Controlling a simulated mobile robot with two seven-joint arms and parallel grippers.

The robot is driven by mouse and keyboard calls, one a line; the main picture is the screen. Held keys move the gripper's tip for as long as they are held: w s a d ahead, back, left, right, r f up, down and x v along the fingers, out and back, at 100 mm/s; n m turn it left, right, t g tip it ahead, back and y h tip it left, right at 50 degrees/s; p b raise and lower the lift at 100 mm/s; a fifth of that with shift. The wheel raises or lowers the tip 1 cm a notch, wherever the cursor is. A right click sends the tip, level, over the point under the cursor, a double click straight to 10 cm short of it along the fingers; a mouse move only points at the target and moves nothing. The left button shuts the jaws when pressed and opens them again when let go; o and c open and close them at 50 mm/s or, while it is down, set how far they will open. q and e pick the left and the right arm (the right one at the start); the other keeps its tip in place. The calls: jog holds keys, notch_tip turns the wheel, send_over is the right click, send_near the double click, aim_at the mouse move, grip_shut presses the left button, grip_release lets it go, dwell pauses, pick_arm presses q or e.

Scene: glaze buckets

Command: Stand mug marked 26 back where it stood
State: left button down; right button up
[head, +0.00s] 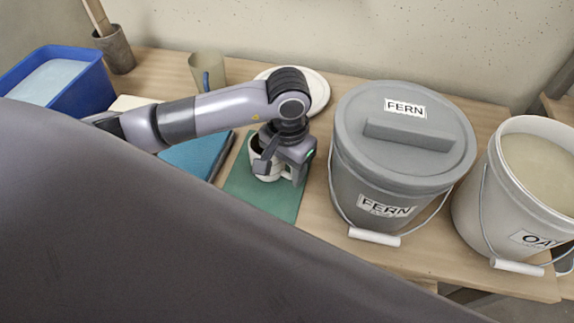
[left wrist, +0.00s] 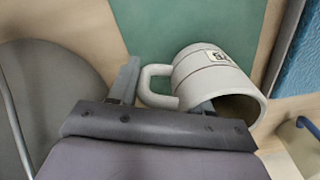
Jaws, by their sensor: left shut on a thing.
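A whitish mug (head: 263,171) is over the green mat (head: 290,205) in the head view. My left gripper (head: 284,164) is shut on it from above, on its right side. In the left wrist view the mug (left wrist: 208,75) shows its handle on the left and a small label whose mark I cannot read surely. The gripper (left wrist: 165,95) has one finger beyond the handle and the other at the mug's rim. The mug looks upright in the head view; whether its base touches the mat is hidden. My right gripper is not in view.
A grey lidded FERN bucket (head: 355,150) stands close to the right of the gripper, with an open white bucket (head: 480,215) beyond.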

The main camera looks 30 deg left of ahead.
pick_arm(q)
jog(key=shift+f, duration=0.15)
jog(key=shift+c, duration=2.4)
grip_release()
